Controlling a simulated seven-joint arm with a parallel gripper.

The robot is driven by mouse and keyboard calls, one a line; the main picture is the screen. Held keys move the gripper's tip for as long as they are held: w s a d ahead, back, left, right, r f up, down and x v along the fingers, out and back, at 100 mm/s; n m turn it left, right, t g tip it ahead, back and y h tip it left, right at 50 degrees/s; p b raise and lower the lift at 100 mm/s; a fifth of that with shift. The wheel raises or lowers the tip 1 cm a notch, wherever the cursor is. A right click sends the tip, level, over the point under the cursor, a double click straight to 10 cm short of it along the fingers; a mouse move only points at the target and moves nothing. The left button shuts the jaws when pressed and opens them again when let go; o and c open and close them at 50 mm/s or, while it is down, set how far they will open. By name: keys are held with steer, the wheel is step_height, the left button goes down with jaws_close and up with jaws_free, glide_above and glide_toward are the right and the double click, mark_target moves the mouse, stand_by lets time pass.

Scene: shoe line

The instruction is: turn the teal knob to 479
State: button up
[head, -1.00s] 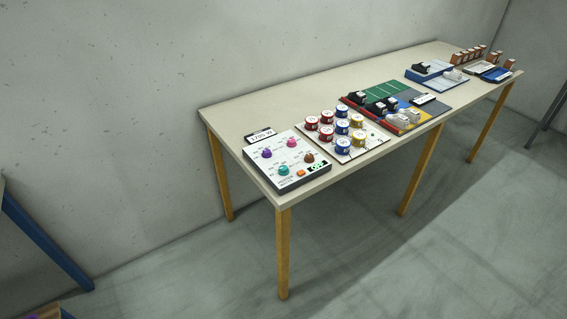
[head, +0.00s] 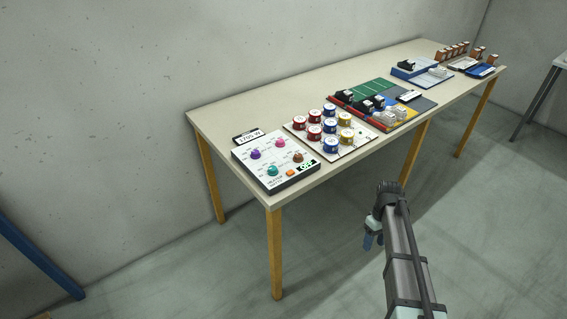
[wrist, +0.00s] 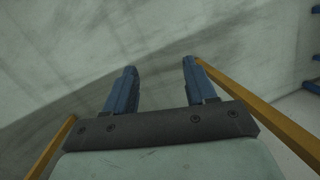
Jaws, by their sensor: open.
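The teal knob (head: 272,170) is at the front left of a white control panel (head: 240,160) on the near left end of the table. The number it points at is too small to read. A small display (head: 248,136) behind the panel appears to read 1705 W. My gripper (head: 372,241) hangs in front of the table, below its top and well to the right of the panel. In the wrist view my gripper (wrist: 157,80) has its two blue fingers apart with nothing between them. The knob is not in the wrist view.
The panel also bears purple (head: 255,154), pink (head: 280,142) and brown (head: 297,157) knobs, an orange button (head: 291,173) and a green-lit OFF sign (head: 306,164). Red, blue and yellow spools stand on a white board (head: 352,155) to the right. The tabletop (head: 215,113) behind is clear.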

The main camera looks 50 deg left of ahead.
steer(key=s+a+r+n, duration=0.2)
steer(key=s+a+r, duration=0.1)
steer(key=a+r, duration=0.6)
steer(key=s+a+r+n+t, duration=0.1)
steer(key=s+a+r, duration=0.3)
steer(key=a+r, duration=0.5)
steer(key=s+a+r+n+y, duration=0.1)
steer(key=s+a+r+n, duration=0.3)
steer(key=a+r, duration=0.5)
steer(key=shift+s+a+t, duration=0.15)
steer(key=shift+a+t, duration=0.15)
steer(key=shift+a, duration=0.15)
steer(key=n, duration=0.2)
glide_toward(273, 168)
steer(key=f, duration=0.8)
steer(key=shift+s+d, duration=0.2)
steer(key=shift+c, duration=0.2)
jaws_close()
